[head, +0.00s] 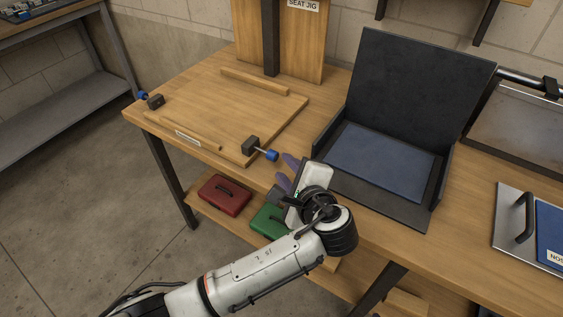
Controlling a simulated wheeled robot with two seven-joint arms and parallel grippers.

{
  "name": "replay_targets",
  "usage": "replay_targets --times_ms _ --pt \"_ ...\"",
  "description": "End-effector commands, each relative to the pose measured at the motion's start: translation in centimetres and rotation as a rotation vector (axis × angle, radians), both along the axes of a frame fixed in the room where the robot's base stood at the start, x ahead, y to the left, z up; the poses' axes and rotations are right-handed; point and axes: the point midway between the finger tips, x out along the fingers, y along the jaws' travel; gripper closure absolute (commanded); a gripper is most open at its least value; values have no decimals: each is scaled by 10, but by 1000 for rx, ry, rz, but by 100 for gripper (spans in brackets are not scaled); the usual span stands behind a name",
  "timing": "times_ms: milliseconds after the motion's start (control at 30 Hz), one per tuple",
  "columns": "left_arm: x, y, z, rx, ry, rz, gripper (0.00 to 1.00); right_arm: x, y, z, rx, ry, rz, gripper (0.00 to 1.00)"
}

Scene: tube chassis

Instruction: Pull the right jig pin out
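The right jig pin has a blue knob (271,155) on a thin light shaft that enters a dark block (251,145) at the wooden jig board's right front corner. My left gripper (283,168), with purple fingers, is just to the right of and below the knob in the head view. Its fingers are spread, with a gap between them, and it appears empty and apart from the knob. Its white body hides part of the bench edge. The left jig pin has a blue knob (142,96) by another dark block (155,101). My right gripper is out of view.
An open black case (398,212) with a blue pad stands right of my gripper. A red case (224,195) and a green case (270,222) lie on the shelf below. A "SEAT JIG" panel (304,40) stands behind the board. The board's middle is clear.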

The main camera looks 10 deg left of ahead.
Motion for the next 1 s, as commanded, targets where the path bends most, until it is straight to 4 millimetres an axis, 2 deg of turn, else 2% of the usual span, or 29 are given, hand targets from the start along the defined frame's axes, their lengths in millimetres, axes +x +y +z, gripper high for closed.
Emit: replay_targets --times_ms 100,333,1000 --pt "-20 -11 9 -3 2 -2 71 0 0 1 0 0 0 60" --pt "-43 -21 20 0 2 -2 71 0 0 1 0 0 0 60" --pt "-45 -22 22 0 2 -1 71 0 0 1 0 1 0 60"
